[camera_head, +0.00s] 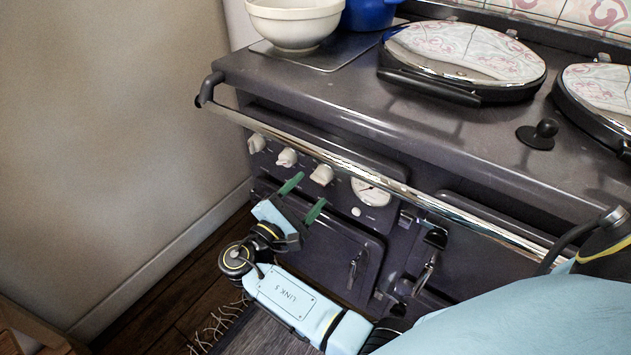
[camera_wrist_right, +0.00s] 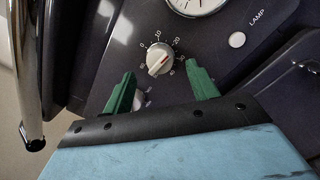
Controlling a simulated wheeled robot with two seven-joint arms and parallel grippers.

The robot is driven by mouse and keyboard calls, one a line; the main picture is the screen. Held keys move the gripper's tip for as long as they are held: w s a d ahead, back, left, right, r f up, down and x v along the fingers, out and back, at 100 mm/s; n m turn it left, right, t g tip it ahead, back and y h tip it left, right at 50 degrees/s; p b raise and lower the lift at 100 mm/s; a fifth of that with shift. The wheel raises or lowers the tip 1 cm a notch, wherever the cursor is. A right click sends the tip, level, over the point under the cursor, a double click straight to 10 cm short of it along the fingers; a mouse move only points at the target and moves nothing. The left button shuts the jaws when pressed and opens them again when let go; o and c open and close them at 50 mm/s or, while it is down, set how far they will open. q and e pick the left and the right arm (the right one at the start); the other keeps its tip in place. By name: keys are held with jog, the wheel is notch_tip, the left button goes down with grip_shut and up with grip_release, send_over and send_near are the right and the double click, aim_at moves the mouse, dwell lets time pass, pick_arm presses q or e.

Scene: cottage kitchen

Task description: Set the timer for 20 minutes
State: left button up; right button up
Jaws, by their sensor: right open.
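The timer knob (camera_wrist_right: 159,60) is a cream dial with a red mark, ringed by numbers including 0, 10 and 20, in the right wrist view. The red mark slants toward the upper right; its exact reading is too small to tell. In the head view it is the knob (camera_head: 321,174) nearest the gauge. My right gripper (camera_head: 307,192) is open and empty in front of the panel, just below the knob. Its green fingertips (camera_wrist_right: 160,76) lie to either side of the knob in the wrist view, and I see no contact. My left gripper is not in view.
Two more cream knobs (camera_head: 286,158) sit left of the timer. A round gauge (camera_head: 371,191) and a white lamp button (camera_wrist_right: 237,40) are to its right. A chrome rail (camera_head: 340,155) runs along the stove front above the panel. A cream bowl (camera_head: 294,24) stands on top.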

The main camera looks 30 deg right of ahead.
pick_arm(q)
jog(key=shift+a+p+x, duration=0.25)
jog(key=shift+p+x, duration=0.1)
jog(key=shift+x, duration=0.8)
pick_arm(e)
jog(key=r+v, duration=0.1)
jog(key=v, duration=0.8)
jog(key=shift+f, duration=0.45)
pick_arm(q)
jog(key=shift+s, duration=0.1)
